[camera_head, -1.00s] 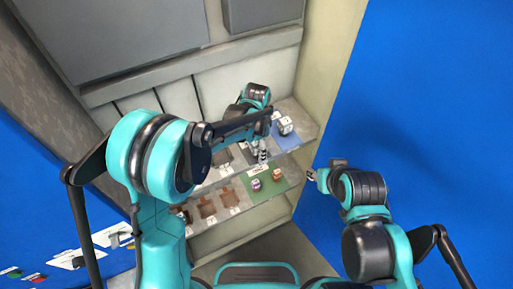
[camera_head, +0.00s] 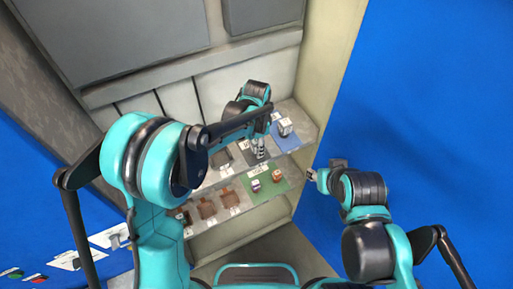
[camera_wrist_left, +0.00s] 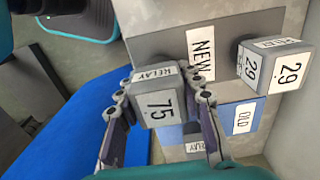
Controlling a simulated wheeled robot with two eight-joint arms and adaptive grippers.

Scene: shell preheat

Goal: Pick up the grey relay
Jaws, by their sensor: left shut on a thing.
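The grey relay (camera_wrist_left: 156,98) is a small block with a "RELAY" label and the number 75. It sits between the two fingers of my left gripper (camera_wrist_left: 160,100), which is shut on it in the left wrist view. In the head view my left gripper (camera_head: 259,150) is over the shelf, and I cannot make the relay out there. My right gripper (camera_head: 310,174) is small, beside the right edge of the cabinet; its jaws are too small to read.
Another grey block marked 29 (camera_wrist_left: 271,66) stands right of the held relay, near a "NEW" label (camera_wrist_left: 201,52) and an "OLD" label (camera_wrist_left: 242,118). A lower shelf has a green mat (camera_head: 283,190) with small blocks and brown sockets (camera_head: 207,208). Cabinet walls enclose the shelves.

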